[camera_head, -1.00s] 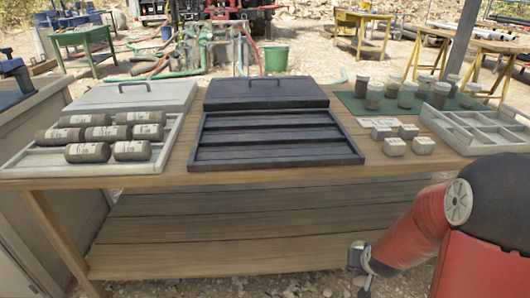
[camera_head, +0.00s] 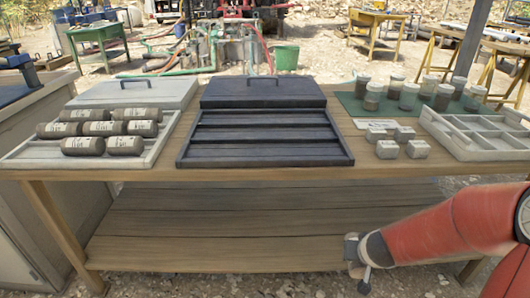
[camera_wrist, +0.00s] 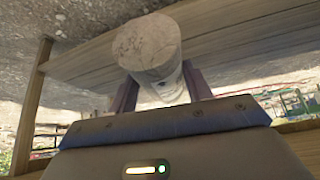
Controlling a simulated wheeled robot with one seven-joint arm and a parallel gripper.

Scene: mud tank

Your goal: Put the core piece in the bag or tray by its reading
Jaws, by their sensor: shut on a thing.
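A grey cylindrical core piece (camera_wrist: 150,48) is between the two fingers of my gripper (camera_wrist: 161,90) in the wrist view; the gripper is shut on it. In the head view my gripper (camera_head: 356,262) is at the lower right, in front of the table and below its top. The core is hard to make out there. A dark slotted tray (camera_head: 265,163) lies mid-table, empty. A pale tray (camera_head: 30,160) at left holds several dark cylinders with white labels (camera_head: 82,146). A grey compartment tray (camera_head: 478,149) lies at right. No bag is clearly recognisable.
The wooden table (camera_head: 300,175) has a lower shelf (camera_head: 250,225). Lids with handles lie behind the left and middle trays. Several jars (camera_head: 372,96) stand on a green mat (camera_head: 350,103). Small grey blocks (camera_head: 387,149) sit near the right tray. A lit yellow-green bar (camera_wrist: 146,170) shows on my wrist.

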